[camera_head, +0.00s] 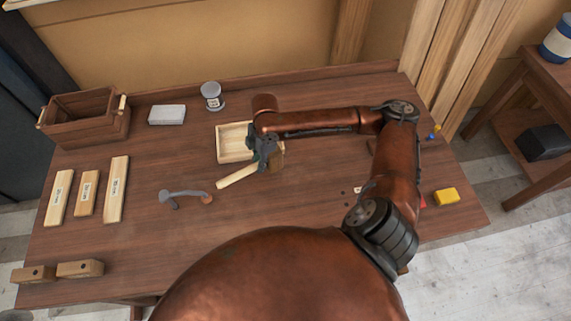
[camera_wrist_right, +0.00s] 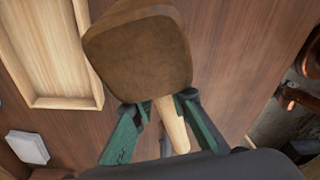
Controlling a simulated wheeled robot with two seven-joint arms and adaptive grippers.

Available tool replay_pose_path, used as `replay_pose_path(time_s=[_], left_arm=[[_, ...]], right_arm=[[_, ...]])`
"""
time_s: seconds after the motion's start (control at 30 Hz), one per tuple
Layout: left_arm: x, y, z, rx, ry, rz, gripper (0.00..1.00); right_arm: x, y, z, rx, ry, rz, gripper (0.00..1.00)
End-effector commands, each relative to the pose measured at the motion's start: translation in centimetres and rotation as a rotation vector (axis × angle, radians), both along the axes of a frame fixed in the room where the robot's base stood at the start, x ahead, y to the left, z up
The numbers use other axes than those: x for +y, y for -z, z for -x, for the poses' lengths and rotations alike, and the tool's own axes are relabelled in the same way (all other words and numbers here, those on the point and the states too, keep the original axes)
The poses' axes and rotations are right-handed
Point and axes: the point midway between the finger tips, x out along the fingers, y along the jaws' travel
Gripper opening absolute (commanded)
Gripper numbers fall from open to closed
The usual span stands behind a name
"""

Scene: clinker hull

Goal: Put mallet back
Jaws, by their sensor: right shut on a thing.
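The mallet has a brown block head (camera_wrist_right: 138,50) and a pale wooden handle (camera_head: 237,176). My right gripper (camera_head: 262,158) is shut on the mallet's handle close below the head, beside the front right corner of a shallow pale wooden tray (camera_head: 219,150). In the right wrist view the green fingers (camera_wrist_right: 162,112) stand on both sides of the handle (camera_wrist_right: 173,128), and the head fills the upper middle. The tray's rim (camera_wrist_right: 65,102) shows at upper left there. The gap between mallet and bench is hard to judge. My left gripper is not in view.
On the bench (camera_head: 150,235) are a wooden crate (camera_head: 88,132), a grey block (camera_head: 167,115), a tin (camera_head: 212,96), several labelled planks (camera_head: 116,190), two wooden blocks (camera_head: 80,268), a curved grey tool (camera_head: 185,194) and a yellow block (camera_head: 446,196). The front middle left is clear.

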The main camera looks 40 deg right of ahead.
Motion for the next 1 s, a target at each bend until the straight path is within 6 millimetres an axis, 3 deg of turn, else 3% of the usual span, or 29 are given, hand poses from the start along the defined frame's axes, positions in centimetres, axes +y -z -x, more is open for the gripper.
replay_pose_path(time_s=[0.03,0.1,0.5,0.7,1.0], left_arm=[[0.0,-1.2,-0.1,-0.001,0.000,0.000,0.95],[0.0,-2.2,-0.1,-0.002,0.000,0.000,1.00],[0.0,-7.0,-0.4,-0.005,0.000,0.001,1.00],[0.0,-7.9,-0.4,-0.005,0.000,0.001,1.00],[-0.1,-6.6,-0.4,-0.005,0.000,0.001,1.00]], right_arm=[[-0.6,-0.5,0.5,0.003,-0.085,-0.003,0.00],[-1.2,-0.3,1.2,0.002,-0.226,-0.008,0.00],[-4.8,0.4,5.6,0.016,-1.000,-0.032,0.00],[-5.7,0.8,6.9,0.021,-1.196,-0.037,0.00],[-5.9,2.2,7.1,0.021,-1.232,-0.037,0.00]])
